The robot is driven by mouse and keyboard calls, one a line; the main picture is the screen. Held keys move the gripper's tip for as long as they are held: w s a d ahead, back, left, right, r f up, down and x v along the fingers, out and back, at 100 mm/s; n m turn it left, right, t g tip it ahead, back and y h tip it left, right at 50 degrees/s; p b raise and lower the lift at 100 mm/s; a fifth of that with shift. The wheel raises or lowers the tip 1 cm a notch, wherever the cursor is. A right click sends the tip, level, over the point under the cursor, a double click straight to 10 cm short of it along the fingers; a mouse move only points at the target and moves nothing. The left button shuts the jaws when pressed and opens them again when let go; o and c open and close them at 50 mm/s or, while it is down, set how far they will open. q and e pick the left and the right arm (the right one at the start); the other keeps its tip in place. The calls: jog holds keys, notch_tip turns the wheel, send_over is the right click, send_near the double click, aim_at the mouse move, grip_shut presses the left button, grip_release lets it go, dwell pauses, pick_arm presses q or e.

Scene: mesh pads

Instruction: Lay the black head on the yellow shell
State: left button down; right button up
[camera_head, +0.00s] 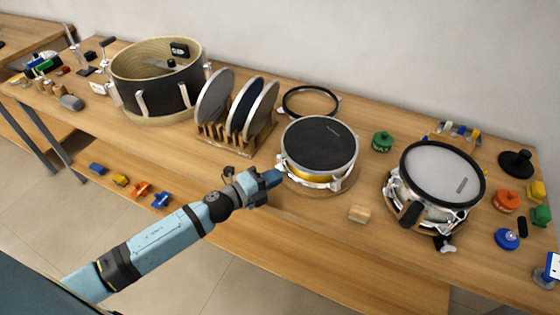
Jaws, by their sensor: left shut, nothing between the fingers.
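The black head (319,143) is a round dark mesh disc with a pale rim. It lies flat on top of the yellow shell (309,176), and its rim looks roughly in line with the shell. Only a strip of yellow shows below the head at the front; the rest of the shell is covered. My left gripper (270,179) is shut and empty at the front left of this drum, close to its rim. I cannot tell if it touches the drum. My right gripper is out of view.
A rack (225,140) of upright discs stands left of the drum, with a large open black shell (158,96) beyond. A black hoop (311,101) lies behind. Small coloured parts fill the right end.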

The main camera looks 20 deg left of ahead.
aim_at(282, 156)
pick_arm(q)
jog(key=w, duration=0.4)
jog(key=shift+w+a, duration=0.1)
jog(key=shift+w, duration=0.3)
jog(key=w, duration=0.3)
jog(key=shift+a, duration=0.4)
jog(key=shift+s, duration=0.1)
